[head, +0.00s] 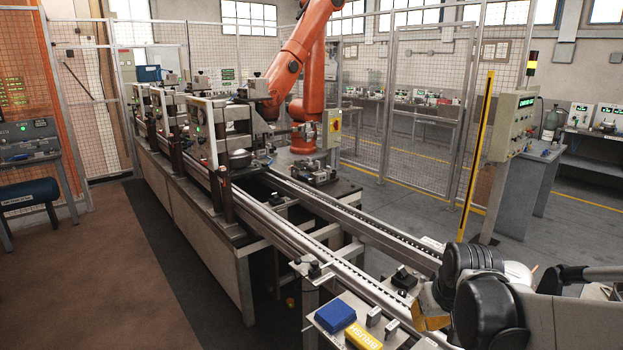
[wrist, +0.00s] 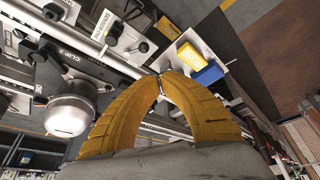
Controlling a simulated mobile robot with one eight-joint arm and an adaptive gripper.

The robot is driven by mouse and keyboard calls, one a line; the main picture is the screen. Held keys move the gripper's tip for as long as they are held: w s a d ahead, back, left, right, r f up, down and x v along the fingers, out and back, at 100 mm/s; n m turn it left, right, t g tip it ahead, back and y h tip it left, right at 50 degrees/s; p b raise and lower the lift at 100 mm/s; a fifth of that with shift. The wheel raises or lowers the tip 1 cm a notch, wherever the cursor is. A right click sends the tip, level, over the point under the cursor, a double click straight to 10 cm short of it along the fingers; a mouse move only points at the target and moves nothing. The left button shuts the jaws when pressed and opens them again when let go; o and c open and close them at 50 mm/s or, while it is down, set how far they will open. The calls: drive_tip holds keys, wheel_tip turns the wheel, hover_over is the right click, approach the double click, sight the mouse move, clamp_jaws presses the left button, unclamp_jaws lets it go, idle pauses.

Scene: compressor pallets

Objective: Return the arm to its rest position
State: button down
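My gripper (wrist: 160,80) has two curved yellow fingers in the wrist view. Their tips meet at the top of an arch, and nothing shows held between them. In the head view a yellow part of my gripper (head: 428,315) shows at the lower right, beside the conveyor rail. My dark arm joints hide the rest of it. My arm is bent low over the right side of the line. A silver rounded compressor (wrist: 68,115) shows to the left of the fingers in the wrist view.
A side shelf holds a blue block (head: 335,315) and a yellow brush block (head: 363,337). Conveyor rails (head: 290,230) run away to the back left. An orange robot arm (head: 290,70) stands behind them. A yellow post (head: 475,155) and control box (head: 512,123) stand right. Floor at left is clear.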

drive_tip(key=s+a+r+t, duration=0.1)
drive_tip(key=s+a+r, duration=0.1)
drive_tip(key=s, duration=0.6)
drive_tip(key=s+a+r+t, duration=0.1)
drive_tip(key=s+a+r, duration=0.2)
drive_tip(key=s, duration=0.5)
drive_tip(key=shift+a+t+b, duration=0.3)
drive_tip(key=shift+a+b, duration=0.05)
drive_tip(key=shift+a, duration=0.5)
